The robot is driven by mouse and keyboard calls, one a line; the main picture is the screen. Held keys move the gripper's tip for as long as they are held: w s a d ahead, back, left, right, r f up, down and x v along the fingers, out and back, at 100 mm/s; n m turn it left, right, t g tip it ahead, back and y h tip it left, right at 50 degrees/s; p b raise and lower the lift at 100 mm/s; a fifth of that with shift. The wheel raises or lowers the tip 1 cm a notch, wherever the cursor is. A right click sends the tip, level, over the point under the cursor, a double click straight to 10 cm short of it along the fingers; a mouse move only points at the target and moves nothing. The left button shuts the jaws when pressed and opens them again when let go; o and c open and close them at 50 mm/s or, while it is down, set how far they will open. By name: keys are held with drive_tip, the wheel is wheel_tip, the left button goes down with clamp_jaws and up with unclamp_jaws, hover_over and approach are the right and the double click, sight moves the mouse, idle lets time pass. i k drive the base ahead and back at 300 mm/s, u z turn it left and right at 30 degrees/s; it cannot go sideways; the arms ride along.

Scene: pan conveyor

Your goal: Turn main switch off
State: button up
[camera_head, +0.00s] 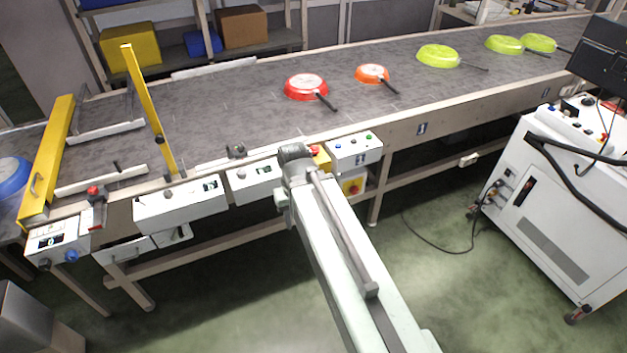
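A yellow box with a red knob (353,187), which looks like the main switch, sits under the conveyor's front edge, just right of my arm. It is too small to read its position. My arm reaches up from the bottom of the picture, and its dark end (294,153) is at the conveyor's front edge, left of and above the red knob. My gripper's fingers cannot be made out. A second yellow box with a red button (315,151) is right beside the arm's end, partly hidden by it.
White control boxes (182,206) line the conveyor's front edge, one with coloured buttons (355,148) right of my arm. Pans, including a red one (306,86), lie on the belt (230,105). A white cabinet (545,215) stands at right. Green floor between is mostly clear, with a cable.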

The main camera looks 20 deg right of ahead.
sight(354, 190)
drive_tip(key=u, duration=0.35)
drive_tip(key=i, duration=0.55)
drive_tip(key=u, duration=0.35)
drive_tip(key=k, duration=0.85)
drive_tip(key=u, duration=0.15)
drive_tip(key=i, duration=0.85)
drive_tip(key=z, duration=0.05)
